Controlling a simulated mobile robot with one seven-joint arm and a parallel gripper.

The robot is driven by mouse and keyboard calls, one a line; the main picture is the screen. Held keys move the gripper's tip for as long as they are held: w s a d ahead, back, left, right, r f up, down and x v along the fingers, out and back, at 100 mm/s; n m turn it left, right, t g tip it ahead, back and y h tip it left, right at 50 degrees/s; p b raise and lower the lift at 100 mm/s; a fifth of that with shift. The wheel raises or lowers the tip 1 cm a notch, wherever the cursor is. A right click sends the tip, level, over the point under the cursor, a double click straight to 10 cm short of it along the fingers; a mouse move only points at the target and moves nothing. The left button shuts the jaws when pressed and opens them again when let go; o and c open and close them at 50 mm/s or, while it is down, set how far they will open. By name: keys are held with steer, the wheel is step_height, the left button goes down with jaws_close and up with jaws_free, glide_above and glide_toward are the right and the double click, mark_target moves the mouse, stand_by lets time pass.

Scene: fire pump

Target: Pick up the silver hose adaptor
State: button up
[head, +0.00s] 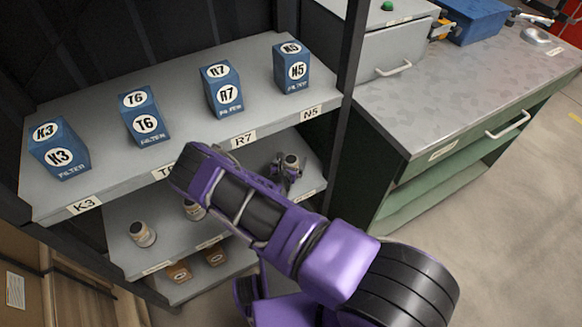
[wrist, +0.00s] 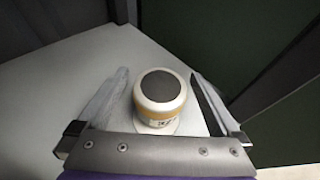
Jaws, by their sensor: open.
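In the wrist view a pale silver-white round piece (wrist: 159,92) with a dark grey top disc and a yellowish band stands upright on a grey shelf. I take it for the silver hose adaptor, though I cannot be sure. My gripper (wrist: 160,78) is open, with one finger on each side of the piece and a gap on both sides. In the head view the piece (head: 291,160) is small, at the right end of the middle shelf, with my gripper (head: 286,174) around it. My arm hides part of that shelf.
Two similar dark-topped pieces stand further left on the middle shelf (head: 120,212), one (head: 142,234) clear and one (head: 194,210) partly behind my arm. Several blue filter boxes (head: 222,87) stand on the shelf above. A dark post (head: 350,55) rises close to the right, beside a metal-topped workbench (head: 440,100).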

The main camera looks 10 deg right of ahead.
steer(key=shift+x, duration=1)
steer(key=shift+c, duration=0.2)
jaws_close()
